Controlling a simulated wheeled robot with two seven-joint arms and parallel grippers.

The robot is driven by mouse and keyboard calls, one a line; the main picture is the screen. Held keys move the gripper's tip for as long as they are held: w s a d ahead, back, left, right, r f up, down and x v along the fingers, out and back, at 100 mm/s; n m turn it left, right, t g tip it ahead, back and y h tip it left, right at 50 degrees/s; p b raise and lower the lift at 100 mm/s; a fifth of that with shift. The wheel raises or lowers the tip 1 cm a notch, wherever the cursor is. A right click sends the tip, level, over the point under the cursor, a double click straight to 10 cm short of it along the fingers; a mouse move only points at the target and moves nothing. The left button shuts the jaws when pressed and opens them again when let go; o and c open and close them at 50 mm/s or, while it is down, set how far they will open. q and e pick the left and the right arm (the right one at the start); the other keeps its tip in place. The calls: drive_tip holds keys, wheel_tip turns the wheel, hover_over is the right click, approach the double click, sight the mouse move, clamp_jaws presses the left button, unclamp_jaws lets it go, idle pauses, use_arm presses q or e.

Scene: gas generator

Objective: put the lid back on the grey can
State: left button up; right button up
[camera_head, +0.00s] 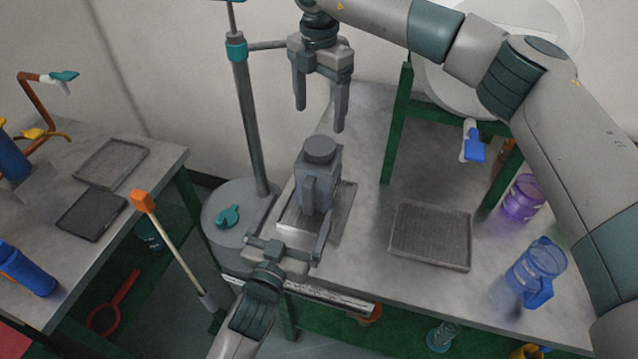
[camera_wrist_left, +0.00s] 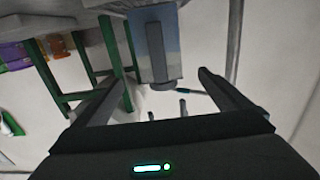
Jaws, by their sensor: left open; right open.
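The grey can (camera_head: 308,188) stands upright on a tray at the table's near left corner. Its dark round lid (camera_head: 320,150) is on top of the neck; I cannot tell how firmly it is seated. My right gripper (camera_head: 319,117) is open and empty just above the lid, fingers pointing down. My left gripper (camera_head: 304,208) is open low at the can's near side, its fingers reaching toward the body without closing on it. In the left wrist view the can (camera_wrist_left: 153,42) and lid (camera_wrist_left: 161,86) appear upside down between the open fingers (camera_wrist_left: 163,80).
The tray (camera_head: 342,213) lies under the can. A green stand (camera_head: 395,125) is behind. A grey pole (camera_head: 248,120) rises left of the can.

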drive_tip(key=shift+f+b, duration=0.3)
drive_tip(key=shift+f, duration=0.1)
use_arm(q)
drive_tip(key=v, duration=0.3)
drive_tip(key=shift+s, duration=0.1)
drive_tip(key=shift+a, duration=0.1)
